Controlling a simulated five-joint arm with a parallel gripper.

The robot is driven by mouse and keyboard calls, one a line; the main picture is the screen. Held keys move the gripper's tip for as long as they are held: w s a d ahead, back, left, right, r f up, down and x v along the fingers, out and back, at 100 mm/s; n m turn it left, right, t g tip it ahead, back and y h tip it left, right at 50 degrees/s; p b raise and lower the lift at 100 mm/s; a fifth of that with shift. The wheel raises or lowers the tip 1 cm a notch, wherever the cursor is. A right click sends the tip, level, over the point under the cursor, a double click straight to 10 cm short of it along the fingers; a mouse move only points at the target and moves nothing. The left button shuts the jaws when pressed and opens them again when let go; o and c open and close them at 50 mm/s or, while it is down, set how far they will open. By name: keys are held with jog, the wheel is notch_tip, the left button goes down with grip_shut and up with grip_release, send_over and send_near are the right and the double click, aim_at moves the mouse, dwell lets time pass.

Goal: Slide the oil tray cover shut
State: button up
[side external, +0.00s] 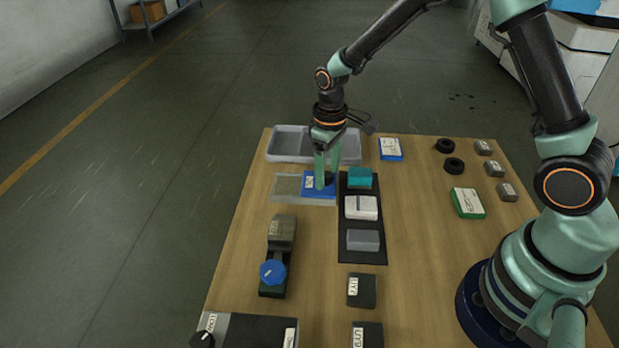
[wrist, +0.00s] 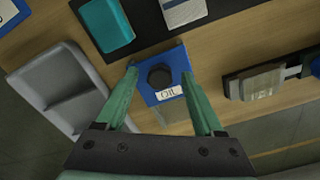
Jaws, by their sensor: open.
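The blue oil tray cover (side external: 308,187) sits over the right part of a clear, shallow tray (side external: 286,188); the tray's left part is uncovered. In the wrist view the cover (wrist: 173,55) shows a black knob (wrist: 160,76) on top and a white label that seems to read OIL. My gripper (side external: 326,184) is down at the cover. In the wrist view its two fingers (wrist: 159,72) are apart, one on each side of the knob. I cannot tell whether either finger touches it. Part of the cover is hidden behind the fingers in the side view.
A grey divided tray (side external: 290,145) stands just behind. A black mat (side external: 369,252) with a teal block (side external: 360,177), a white box (side external: 361,207) and a grey block (side external: 363,240) lies close on the right. A blue-knobbed fixture (side external: 280,240) stands in front.

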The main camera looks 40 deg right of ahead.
grip_shut()
dwell(1.3)
